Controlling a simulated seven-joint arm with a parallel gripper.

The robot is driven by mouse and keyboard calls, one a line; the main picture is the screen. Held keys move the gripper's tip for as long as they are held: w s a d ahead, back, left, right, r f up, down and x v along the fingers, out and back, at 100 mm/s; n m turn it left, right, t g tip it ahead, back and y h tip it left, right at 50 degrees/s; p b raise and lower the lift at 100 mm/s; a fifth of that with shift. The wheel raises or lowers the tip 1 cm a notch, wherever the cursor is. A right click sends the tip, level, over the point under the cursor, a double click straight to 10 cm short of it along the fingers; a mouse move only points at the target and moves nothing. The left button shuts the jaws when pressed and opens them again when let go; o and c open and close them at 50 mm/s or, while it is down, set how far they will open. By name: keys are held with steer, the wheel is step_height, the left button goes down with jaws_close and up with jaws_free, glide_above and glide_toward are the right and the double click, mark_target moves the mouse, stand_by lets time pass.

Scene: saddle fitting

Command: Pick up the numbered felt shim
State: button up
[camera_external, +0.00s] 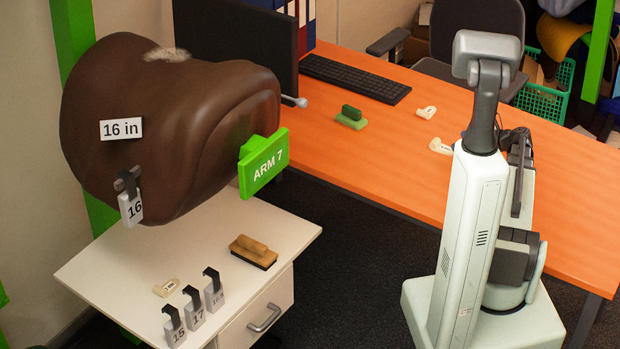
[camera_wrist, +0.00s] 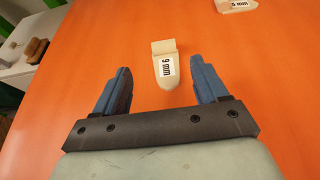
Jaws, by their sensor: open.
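In the wrist view, my gripper (camera_wrist: 160,72) is open, its two blue fingers spread over the orange desk. A cream felt shim (camera_wrist: 165,78) with a white "9 mm" label lies just ahead, in line with the gap between the fingers. Nothing is held. A second cream shim (camera_wrist: 236,5) sits at the top edge, cut off, its label hard to read. In the external view, two cream shims lie on the desk, one farther back (camera_external: 427,112) and one nearer my arm (camera_external: 440,146). Another shim (camera_external: 166,288) lies on the white cabinet. My fingers are not discernible there.
A brown saddle (camera_external: 190,100) with a "16 in" label stands at left above the white cabinet (camera_external: 110,265). A brush (camera_external: 254,250) and several numbered tags rest on the cabinet. A green block (camera_external: 351,117) and keyboard (camera_external: 355,78) are on the desk.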

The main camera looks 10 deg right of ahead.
mark_target(437, 141)
steer(key=shift+x, duration=1.9)
steer(key=shift+d+x, duration=0.25)
steer(key=shift+x, duration=2.3)
steer(key=shift+w+f, duration=0.1)
steer(key=shift+w, duration=0.05)
steer(key=c, duration=1)
steer(key=shift+c, duration=0.2)
step_height(437, 141, up, 10)
